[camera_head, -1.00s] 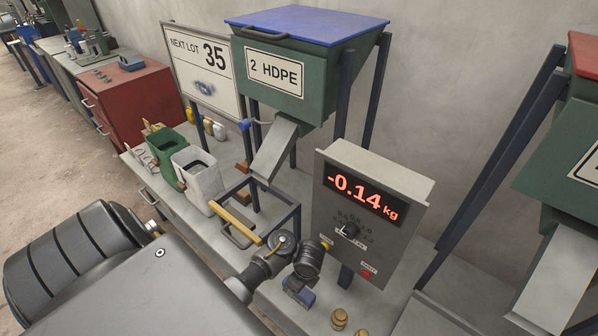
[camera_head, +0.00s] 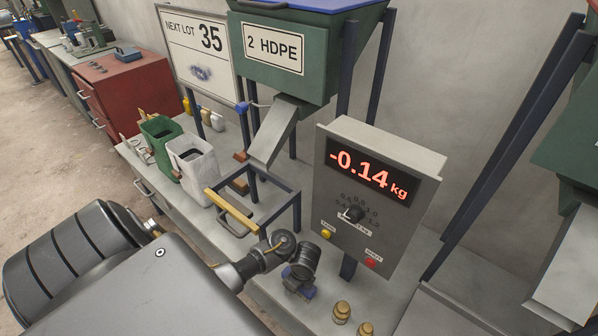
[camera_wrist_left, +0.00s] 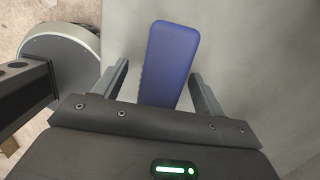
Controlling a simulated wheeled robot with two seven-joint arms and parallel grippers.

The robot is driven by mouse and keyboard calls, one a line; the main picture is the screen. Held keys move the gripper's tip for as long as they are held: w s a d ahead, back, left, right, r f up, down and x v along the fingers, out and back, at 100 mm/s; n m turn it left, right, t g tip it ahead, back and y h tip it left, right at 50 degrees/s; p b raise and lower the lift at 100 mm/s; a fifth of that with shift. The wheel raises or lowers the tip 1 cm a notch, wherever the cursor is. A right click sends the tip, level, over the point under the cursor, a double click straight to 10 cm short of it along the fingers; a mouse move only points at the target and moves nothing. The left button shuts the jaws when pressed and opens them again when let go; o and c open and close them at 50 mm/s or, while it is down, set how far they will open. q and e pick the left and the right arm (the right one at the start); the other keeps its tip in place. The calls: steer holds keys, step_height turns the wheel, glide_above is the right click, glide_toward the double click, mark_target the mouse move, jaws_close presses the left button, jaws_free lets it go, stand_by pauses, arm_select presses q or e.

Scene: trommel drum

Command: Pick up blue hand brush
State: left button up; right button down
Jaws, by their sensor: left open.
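The blue hand brush (camera_wrist_left: 171,58) shows in the left wrist view as a long blue block with rounded corners. It lies between the two fingers of my left gripper (camera_wrist_left: 160,72), with a gap on each side. The gripper is open. Its near end is hidden behind the gripper body. In the head view my left gripper (camera_head: 297,279) hangs over the bench in front of the scale box, and a bit of blue (camera_head: 305,293) shows beside it. My right gripper is not in view.
The grey scale box (camera_head: 322,220) reading -0.14 kg stands just behind my left gripper. A dark frame with a yellow bar (camera_head: 232,210) is to its left. Brass weights (camera_head: 341,312) stand at right front. White (camera_head: 206,180) and green (camera_head: 150,131) bins stand further left.

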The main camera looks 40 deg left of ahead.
arm_select(q)
steer(key=shift+r, duration=0.1)
steer(key=shift+c, duration=0.4)
steer(key=c, duration=1)
steer(key=shift+d+r+p, duration=0.1)
steer(key=shift+r+p, duration=0.3)
steer(key=shift+r, duration=0.1)
step_height(320, 180, up, 3)
steer(key=shift+s+r+p, duration=0.1)
steer(key=shift+r+p, duration=0.05)
steer(key=shift+p, duration=1.1)
steer(key=s+r+p, duration=0.2)
steer(key=s+r, duration=0.1)
steer(key=s, duration=0.1)
steer(key=s+r+p, duration=0.2)
steer(key=s, duration=0.3)
steer(key=s+r+p, duration=0.3)
steer(key=s, duration=0.1)
steer(key=shift+s+a+r, duration=0.2)
steer(key=shift+s+r, duration=0.15)
steer(key=shift+s, duration=0.05)
